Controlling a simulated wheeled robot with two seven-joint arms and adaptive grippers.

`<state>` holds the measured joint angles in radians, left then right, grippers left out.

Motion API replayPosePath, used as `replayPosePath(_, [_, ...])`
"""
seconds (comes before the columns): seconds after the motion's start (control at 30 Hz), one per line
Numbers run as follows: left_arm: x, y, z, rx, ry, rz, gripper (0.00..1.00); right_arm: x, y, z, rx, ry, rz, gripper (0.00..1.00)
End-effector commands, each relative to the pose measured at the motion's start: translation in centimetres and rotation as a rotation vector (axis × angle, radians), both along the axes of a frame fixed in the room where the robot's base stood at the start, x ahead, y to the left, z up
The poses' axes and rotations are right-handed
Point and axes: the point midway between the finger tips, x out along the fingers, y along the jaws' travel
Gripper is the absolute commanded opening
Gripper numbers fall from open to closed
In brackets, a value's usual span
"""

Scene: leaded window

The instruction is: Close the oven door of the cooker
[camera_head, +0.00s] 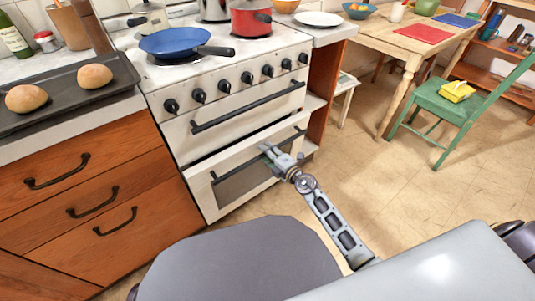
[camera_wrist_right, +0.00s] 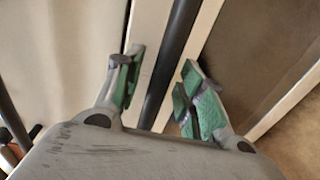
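The white cooker (camera_head: 172,82) stands left of centre in the head view. Its lower oven door (camera_head: 205,197) has a dark glass panel and a dark bar handle (camera_wrist_right: 178,45). A dark gap shows above this door, and its top edge leans out a little. The upper door (camera_head: 215,140), with its own black handle (camera_head: 248,107), looks shut. My right gripper (camera_head: 272,153) is at the lower door's handle. In the right wrist view the gripper (camera_wrist_right: 162,85) is open, with the bar running between its fingers, apparently touching neither. My left gripper is not in view.
Wooden drawers (camera_head: 85,190) with a baking tray (camera_head: 118,75) above adjoin the cooker on the left. A blue pan (camera_head: 172,41) and red pot (camera_head: 250,18) are on the hob. A green chair (camera_head: 435,105) stands right; tiled floor (camera_head: 400,200) between is clear.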

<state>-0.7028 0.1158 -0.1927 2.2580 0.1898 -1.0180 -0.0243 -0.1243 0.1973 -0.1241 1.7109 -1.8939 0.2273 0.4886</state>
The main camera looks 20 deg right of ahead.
Motion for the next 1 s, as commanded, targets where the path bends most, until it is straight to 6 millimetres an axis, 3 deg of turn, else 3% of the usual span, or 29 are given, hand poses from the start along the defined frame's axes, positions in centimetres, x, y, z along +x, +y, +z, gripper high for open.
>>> replayPosePath(0.27, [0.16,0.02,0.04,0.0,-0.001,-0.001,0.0,0.03,0.02,-0.01,0.0,0.0,0.0,0.39])
replayPosePath(0.6, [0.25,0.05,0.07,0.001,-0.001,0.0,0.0,0.01,0.01,-0.03,0.0,0.001,0.0,0.0])
replayPosePath(1.0, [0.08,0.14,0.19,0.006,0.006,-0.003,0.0,0.43,0.12,0.02,0.0,0.001,-0.001,0.0])
